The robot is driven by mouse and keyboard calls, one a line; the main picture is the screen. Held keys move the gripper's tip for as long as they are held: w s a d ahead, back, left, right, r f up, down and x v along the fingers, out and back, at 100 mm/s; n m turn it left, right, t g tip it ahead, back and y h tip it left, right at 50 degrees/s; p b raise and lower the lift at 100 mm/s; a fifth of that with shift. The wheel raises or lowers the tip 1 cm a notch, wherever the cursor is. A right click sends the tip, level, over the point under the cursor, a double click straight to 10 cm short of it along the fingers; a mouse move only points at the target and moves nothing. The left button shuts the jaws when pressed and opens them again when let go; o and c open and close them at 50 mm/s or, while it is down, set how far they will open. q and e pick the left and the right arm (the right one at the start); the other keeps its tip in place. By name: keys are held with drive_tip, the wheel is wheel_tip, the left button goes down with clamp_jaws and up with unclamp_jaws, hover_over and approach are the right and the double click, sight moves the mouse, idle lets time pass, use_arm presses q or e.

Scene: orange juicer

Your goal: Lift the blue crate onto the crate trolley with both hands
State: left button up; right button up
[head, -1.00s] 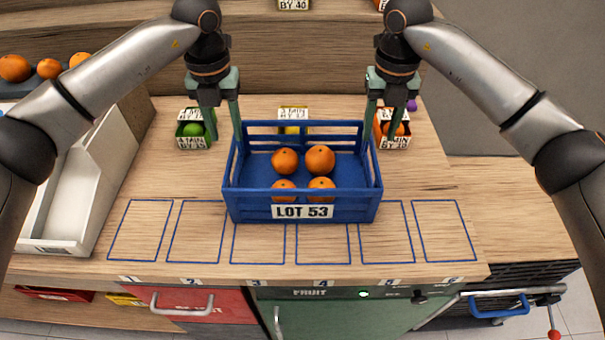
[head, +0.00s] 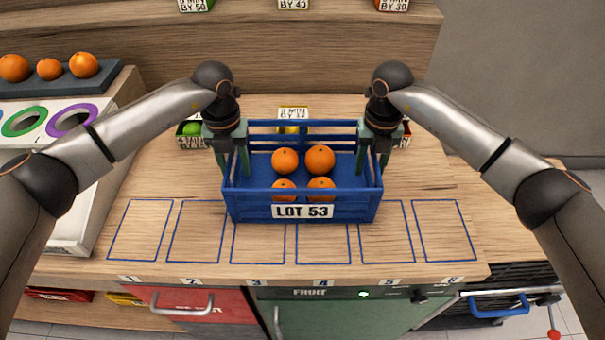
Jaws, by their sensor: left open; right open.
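The blue crate (head: 355,201) with a LOT 53 label stands on the wooden counter, with several oranges (head: 319,158) inside. My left gripper (head: 234,178) is open at the crate's left end wall, its fingers pointing down on either side of that wall. My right gripper (head: 371,176) is open at the right end wall in the same way. Whether the fingers touch the walls I cannot tell. The crate trolley cannot be made out for certain; a metal rail with a blue handle (head: 498,308) shows at the lower right.
Blue outlined numbered boxes (head: 140,230) mark the counter's front. Small fruit boxes (head: 191,136) stand behind the crate. A white tray (head: 80,215) and a dark board with oranges (head: 62,84) are at the left.

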use_arm(q)
clamp_jaws()
use_arm(e)
clamp_jaws()
use_arm(q)
drive_tip(key=shift+r, duration=0.1)
use_arm(e)
drive_tip(key=shift+r, duration=0.1)
idle(0.8)
